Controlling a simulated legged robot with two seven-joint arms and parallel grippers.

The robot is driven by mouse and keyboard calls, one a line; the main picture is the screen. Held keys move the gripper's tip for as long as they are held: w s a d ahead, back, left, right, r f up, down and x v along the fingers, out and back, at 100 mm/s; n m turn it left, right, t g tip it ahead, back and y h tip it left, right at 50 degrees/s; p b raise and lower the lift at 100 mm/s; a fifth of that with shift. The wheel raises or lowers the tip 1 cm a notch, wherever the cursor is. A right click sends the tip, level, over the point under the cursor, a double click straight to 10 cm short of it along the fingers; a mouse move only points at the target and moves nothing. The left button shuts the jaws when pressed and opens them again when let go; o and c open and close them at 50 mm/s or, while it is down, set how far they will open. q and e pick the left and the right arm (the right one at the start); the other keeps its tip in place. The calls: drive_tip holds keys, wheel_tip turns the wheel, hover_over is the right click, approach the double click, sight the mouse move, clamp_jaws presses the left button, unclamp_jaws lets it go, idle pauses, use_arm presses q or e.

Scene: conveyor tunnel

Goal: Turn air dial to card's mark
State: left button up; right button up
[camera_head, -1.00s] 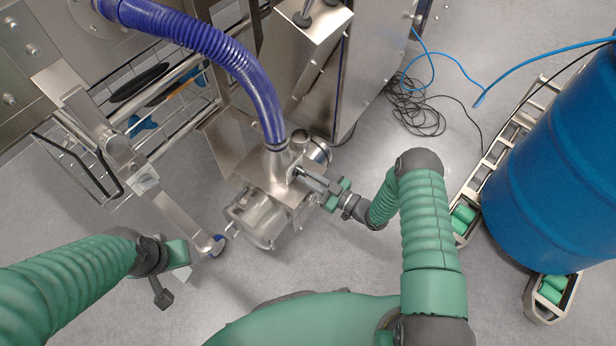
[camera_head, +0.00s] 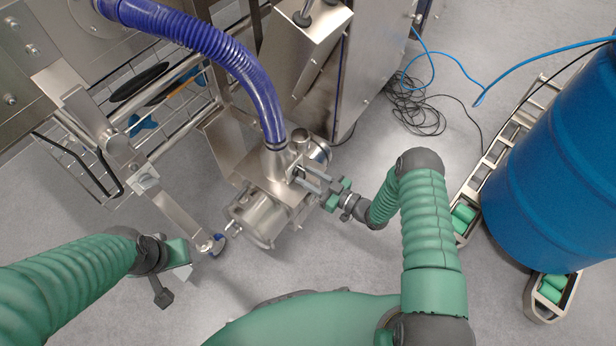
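A steel machine unit (camera_head: 262,213) with a blue ribbed hose (camera_head: 235,62) joined to its top stands in the middle. My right gripper (camera_head: 303,178) reaches it from the right. Its two fingers show apart, with their tips at a small dark part on the unit's right side, perhaps the air dial. That part is too small to read, and I cannot tell whether the fingers touch it. My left gripper (camera_head: 180,268) hangs over the floor at lower left, away from the unit; its fingers are barely visible. I cannot make out the card or its mark.
A blue drum (camera_head: 560,170) stands on the right beside a roller frame (camera_head: 500,150). A wire rack (camera_head: 180,125) and a steel arm (camera_head: 178,213) are left of the unit.

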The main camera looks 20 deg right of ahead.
drive_tip(key=p+v, duration=0.4)
drive_tip(key=v, duration=1.3)
